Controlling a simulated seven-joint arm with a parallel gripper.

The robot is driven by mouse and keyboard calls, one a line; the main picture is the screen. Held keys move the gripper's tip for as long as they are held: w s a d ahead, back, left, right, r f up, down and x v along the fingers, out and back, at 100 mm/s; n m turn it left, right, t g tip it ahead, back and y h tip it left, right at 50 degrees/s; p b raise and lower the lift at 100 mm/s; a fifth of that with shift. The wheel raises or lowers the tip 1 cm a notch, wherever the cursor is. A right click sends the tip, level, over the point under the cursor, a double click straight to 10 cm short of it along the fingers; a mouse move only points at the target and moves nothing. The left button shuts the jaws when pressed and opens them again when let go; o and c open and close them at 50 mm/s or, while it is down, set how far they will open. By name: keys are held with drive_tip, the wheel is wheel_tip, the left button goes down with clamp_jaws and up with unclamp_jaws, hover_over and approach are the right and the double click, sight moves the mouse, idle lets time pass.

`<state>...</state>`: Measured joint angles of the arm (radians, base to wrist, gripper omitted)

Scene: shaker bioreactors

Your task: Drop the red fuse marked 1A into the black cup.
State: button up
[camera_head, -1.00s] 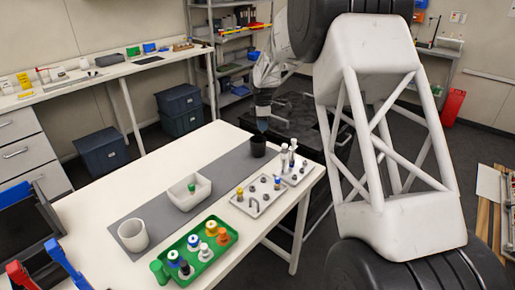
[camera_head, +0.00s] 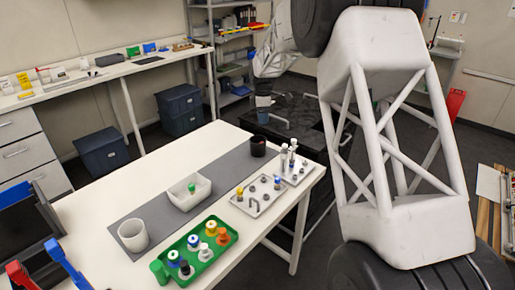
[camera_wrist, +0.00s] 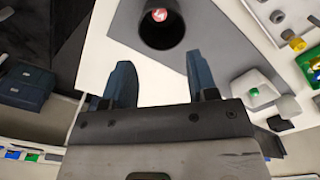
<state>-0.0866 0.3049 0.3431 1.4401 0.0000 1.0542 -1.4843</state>
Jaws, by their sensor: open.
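The black cup (camera_head: 258,149) stands upright on the far end of the grey mat on the white table. A red round end with a pale mark, seemingly the red fuse (camera_wrist: 158,15), lies inside the cup in the wrist view; its lettering is too small to read. The cup wall (camera_wrist: 178,34) surrounds it. My gripper (camera_wrist: 160,80) is open, with its two blue-grey fingers apart and nothing between them. In the head view my gripper (camera_head: 263,117) hangs above and beyond the cup, apart from it.
A white bin (camera_head: 188,197) with a green-topped item, a white cup (camera_head: 133,237) and a green tray (camera_head: 196,252) of several coloured caps stand nearer on the table. White racks (camera_head: 258,196) with fittings are right of the mat. The mat around the black cup is clear.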

drive_tip(key=shift+r, duration=1.95)
drive_tip(key=s+d+r+m, duration=0.2)
drive_tip(key=s+r+m, duration=0.15)
drive_tip(key=s, duration=0.65)
drive_tip(key=s+d+r+m+t, duration=0.1)
drive_tip(key=s+d+r+m, duration=0.3)
drive_tip(key=s, duration=0.7)
drive_tip(key=s+r+m, duration=0.2)
drive_tip(key=s+r, duration=0.3)
drive_tip(key=s, duration=0.5)
drive_tip(key=s+f+m, duration=0.2)
drive_tip(key=s+m, duration=0.1)
drive_tip(key=s, duration=0.7)
drive_tip(key=s+d+f+m+t, duration=0.1)
drive_tip(key=s+f+m, duration=0.1)
drive_tip(key=s, duration=0.8)
drive_tip(key=s+d+f+m, duration=0.1)
drive_tip(key=s+f+m, duration=0.1)
drive_tip(key=s, duration=0.8)
drive_tip(key=shift+s+d+f+m+t, duration=0.15)
drive_tip(key=shift+f+m+t, duration=0.2)
drive_tip(key=shift+m, duration=0.5)
